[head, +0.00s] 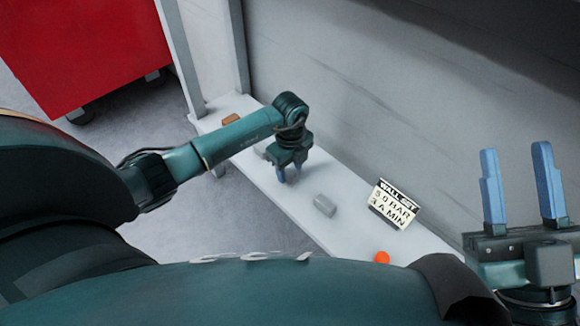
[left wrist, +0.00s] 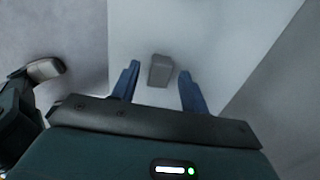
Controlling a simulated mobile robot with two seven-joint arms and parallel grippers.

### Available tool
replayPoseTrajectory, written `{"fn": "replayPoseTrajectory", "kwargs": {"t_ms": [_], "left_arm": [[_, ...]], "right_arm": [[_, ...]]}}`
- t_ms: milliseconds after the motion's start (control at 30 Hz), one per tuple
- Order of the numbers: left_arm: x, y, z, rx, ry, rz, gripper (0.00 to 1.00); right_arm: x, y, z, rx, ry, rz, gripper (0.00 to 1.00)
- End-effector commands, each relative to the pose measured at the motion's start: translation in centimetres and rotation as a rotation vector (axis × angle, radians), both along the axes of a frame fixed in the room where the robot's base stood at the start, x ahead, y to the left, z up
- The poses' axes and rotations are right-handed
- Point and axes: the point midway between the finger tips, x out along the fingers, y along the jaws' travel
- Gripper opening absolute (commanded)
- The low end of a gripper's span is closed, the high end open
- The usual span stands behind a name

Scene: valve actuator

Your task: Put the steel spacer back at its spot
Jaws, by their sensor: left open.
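A small grey block (head: 325,205) lies on the white shelf (head: 300,212) in the head view. A second grey piece (head: 261,152) shows partly behind my left gripper; I cannot tell which is the steel spacer. My left gripper (head: 289,177) is open, fingers pointing down over the shelf, to the left of the first block. In the left wrist view, a grey block (left wrist: 160,70) shows between the open, apart fingers and beyond their tips, with nothing gripped. My right gripper (head: 516,148) is open and empty at the right, fingers pointing up.
A sign (head: 394,204) stands by the grey wall (head: 430,90). An orange ball-like thing (head: 382,257) sits nearer on the shelf, and a brown-orange block (head: 230,119) at its far end. A red cabinet (head: 85,45) stands at upper left. Shelf between block and sign looks clear.

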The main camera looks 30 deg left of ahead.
Motion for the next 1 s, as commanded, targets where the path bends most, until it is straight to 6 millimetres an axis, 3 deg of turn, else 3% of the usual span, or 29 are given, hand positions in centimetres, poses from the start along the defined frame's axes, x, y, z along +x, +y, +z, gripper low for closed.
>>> {"fn": "replayPoseTrajectory", "kwargs": {"t_ms": [67,400,533,700,1000], "left_arm": [[0.1,0.0,1.1,0.0,-0.003,0.0,0.45],[0.1,0.0,8.4,0.001,-0.004,-0.001,0.45],[0.1,0.0,10.5,0.0,-0.002,0.0,0.45],[0.0,0.0,11.9,0.001,-0.001,-0.001,0.45],[0.0,0.0,12.1,0.0,0.0,0.0,0.45]], "right_arm": [[0.1,0.0,0.5,0.001,0.014,0.0,0.36],[-1.0,0.5,-4.7,0.036,0.404,-0.006,0.36],[-1.2,0.5,-5.4,0.024,0.446,-0.019,0.36],[-1.1,0.3,-5.4,0.004,0.437,-0.034,0.36],[-1.1,0.3,-5.6,-0.001,0.435,-0.038,0.36]]}}
